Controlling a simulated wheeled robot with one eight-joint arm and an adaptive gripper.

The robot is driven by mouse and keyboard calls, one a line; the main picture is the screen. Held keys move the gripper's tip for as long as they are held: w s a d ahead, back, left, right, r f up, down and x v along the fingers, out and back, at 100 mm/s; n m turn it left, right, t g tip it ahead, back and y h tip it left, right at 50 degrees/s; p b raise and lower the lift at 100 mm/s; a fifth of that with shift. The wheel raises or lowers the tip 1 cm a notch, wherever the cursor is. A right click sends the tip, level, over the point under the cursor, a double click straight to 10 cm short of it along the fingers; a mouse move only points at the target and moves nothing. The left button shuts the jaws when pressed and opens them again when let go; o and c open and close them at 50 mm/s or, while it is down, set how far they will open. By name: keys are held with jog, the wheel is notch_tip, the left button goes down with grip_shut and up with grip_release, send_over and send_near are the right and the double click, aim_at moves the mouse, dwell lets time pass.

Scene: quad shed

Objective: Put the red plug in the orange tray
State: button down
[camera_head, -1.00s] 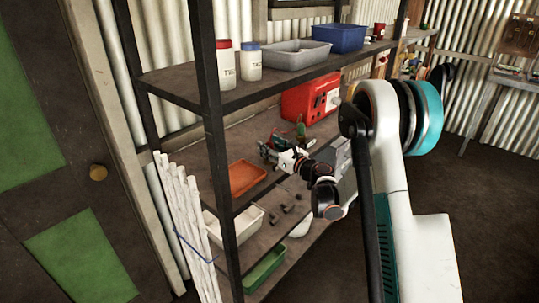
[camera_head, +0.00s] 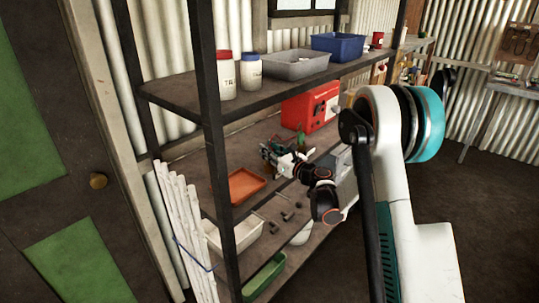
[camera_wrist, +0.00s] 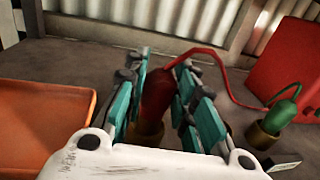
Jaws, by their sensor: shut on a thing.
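The red plug (camera_wrist: 158,93) stands between the teal fingers of my gripper (camera_wrist: 161,85) in the wrist view, with a brass-coloured lower end. My gripper is shut on it; in the head view the gripper (camera_head: 272,156) is over the middle shelf and hides most of the plug. A red cord runs from the plug's top to the right. The orange tray (camera_wrist: 45,92) lies on the shelf left of my gripper, apart from it. It also shows in the head view (camera_head: 246,185), and it looks empty.
A green plug (camera_wrist: 280,112) with a brass end stands right of my gripper, near the red box (camera_wrist: 295,65). The red box also shows in the head view (camera_head: 310,107). A shelf post (camera_head: 212,130) stands in front at the left. Bare shelf lies behind the tray.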

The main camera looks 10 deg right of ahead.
aim_at(270, 147)
notch_tip(270, 147, up, 7)
jog(key=shift+f+p, duration=0.1)
jog(key=shift+p, duration=1.1)
jog(key=shift+s+a+r, duration=0.35)
jog(key=shift+a+r, duration=0.3)
jog(key=shift+r, duration=0.05)
jog(key=s+a+b, duration=0.2)
jog(key=s+a, duration=0.3)
jog(key=a, duration=0.3)
jog(key=shift+s+a+f+b, duration=0.15)
jog(key=shift+f+b, duration=0.95)
jog(key=shift+f, duration=1.5)
jog(key=shift+a+f+b, duration=0.15)
jog(key=shift+f+b, duration=0.9)
jog(key=shift+f, duration=1.55)
jog(key=shift+r, duration=0.1)
